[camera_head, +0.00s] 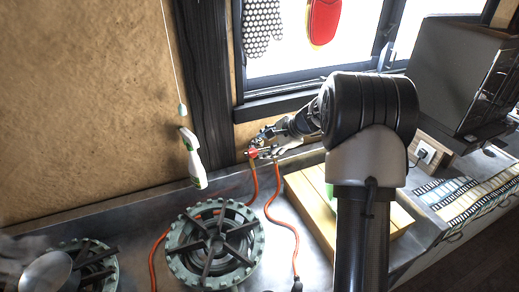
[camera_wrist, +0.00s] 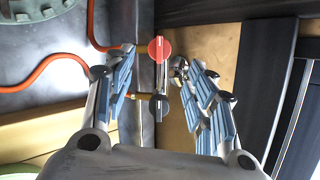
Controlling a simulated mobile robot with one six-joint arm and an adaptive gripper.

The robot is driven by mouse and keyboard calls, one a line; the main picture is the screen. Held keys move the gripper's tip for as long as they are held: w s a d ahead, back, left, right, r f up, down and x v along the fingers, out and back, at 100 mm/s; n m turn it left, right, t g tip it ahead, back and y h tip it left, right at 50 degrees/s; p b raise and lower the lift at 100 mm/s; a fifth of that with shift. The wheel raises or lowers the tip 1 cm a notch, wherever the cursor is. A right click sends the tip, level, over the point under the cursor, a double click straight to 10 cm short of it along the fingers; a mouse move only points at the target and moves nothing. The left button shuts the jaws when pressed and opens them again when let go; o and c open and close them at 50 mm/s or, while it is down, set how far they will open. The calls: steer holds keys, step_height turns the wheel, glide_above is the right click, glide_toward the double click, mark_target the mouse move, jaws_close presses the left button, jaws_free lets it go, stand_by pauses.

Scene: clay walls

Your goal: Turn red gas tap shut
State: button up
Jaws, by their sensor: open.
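The red gas tap (camera_wrist: 160,47) shows in the wrist view as a round red knob with a pale bar along it. A black knob (camera_wrist: 158,106) sits below it in that view. In the head view the red tap (camera_head: 252,152) is small, at the wall behind the burners, partly crowded by my gripper (camera_head: 268,141). In the wrist view my gripper (camera_wrist: 153,60) is open, its blue-padded fingers on either side of the two knobs. The red knob lies between and just beyond the fingertips. I cannot tell whether either finger touches it.
Orange hoses (camera_head: 275,206) run from the taps across the metal counter. A green-grey burner (camera_head: 178,262) stands in front. A wooden board (camera_head: 305,205) lies right of the burner, and a dark oven (camera_head: 455,75) stands at far right.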

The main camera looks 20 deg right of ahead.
steer(key=shift+v, duration=1.85)
